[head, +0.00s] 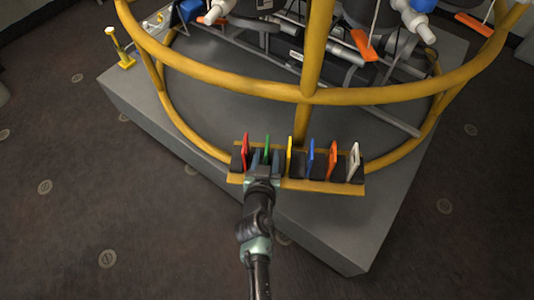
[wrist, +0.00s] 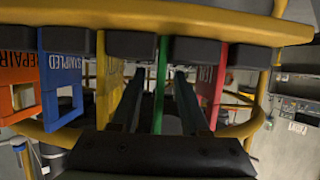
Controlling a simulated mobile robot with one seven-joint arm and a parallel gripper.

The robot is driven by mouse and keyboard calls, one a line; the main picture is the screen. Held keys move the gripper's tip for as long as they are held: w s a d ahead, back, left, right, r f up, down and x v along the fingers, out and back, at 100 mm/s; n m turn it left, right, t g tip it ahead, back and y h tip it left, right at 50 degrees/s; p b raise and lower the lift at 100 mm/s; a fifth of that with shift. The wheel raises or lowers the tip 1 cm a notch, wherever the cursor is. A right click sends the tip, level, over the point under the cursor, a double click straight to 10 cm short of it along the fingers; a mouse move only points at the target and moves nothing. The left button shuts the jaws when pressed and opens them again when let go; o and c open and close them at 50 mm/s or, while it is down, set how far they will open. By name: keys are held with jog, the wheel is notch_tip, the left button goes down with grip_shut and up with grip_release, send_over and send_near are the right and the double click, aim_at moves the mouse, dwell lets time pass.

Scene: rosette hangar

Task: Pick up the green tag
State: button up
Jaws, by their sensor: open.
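The green tag (head: 267,146) stands upright in a row of colored tags on the yellow rack at the ring's front, between the red tag and the yellow tag. In the wrist view the green tag (wrist: 160,85) appears as a thin edge-on strip between my two fingers. My gripper (head: 264,157) is at the rack. In the wrist view my gripper (wrist: 161,74) is open, with one finger on each side of the green tag and a visible gap to it on both sides. In the head view the gripper hides the tag's lower part.
The red tag (head: 246,147) and yellow tag (head: 290,152) stand close on either side. Blue (head: 311,157), orange (head: 333,158) and white (head: 354,160) tags stand farther right. The yellow ring rail (head: 320,97) arches above and behind the rack. Floor in front is clear.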

aim_at(267, 145)
jog(key=shift+w, duration=0.2)
jog(key=shift+c, duration=0.3)
grip_shut()
notch_tip(267, 145, up, 10)
jog(key=p, duration=0.5)
